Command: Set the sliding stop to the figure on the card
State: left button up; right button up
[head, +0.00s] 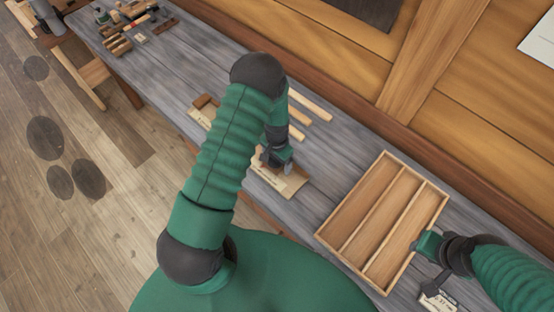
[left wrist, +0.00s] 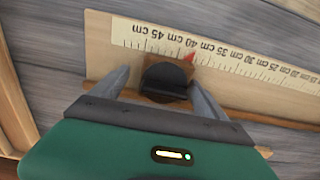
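The measuring board with its centimetre scale (head: 292,188) lies on the bench, partly hidden by my left arm. In the left wrist view the scale (left wrist: 245,62) shows the sliding stop, a brown block with a dark round knob (left wrist: 165,80) and a red pointer (left wrist: 190,57). The pointer is between the 40 cm and 35 cm labels; the exact mark is too small to tell. My left gripper (head: 278,163) is open, its fingers either side of the knob with gaps. The card (head: 437,300) seems to read 37 cm. My right gripper (head: 432,280) is just above it; its fingers are unclear.
A wooden tray with three compartments (head: 347,197) stands between my arms, empty. Loose wooden strips (head: 312,105) lie behind the board. Blocks and tools (head: 125,25) sit at the bench's far left. The wall (head: 330,60) runs along the back edge.

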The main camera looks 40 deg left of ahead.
pick_arm(q)
jog(key=shift+a+f, duration=0.15)
jog(key=shift+a, duration=0.4)
jog(key=c, duration=1.2)
jog(key=shift+d, duration=0.25)
grip_shut()
jog(key=shift+a+f+b, duration=0.1)
jog(key=shift+a+b, duration=0.05)
jog(key=shift+b, duration=0.3)
jog(key=shift+a, duration=0.25)
jog(key=o, duration=1.3)
grip_release()
pick_arm(e)
jog(key=shift+a+f, duration=0.45)
jog(key=shift+a, duration=0.1)
pick_arm(q)
jog(key=shift+r, duration=0.2)
pick_arm(e)
jog(key=shift+d, duration=0.1)
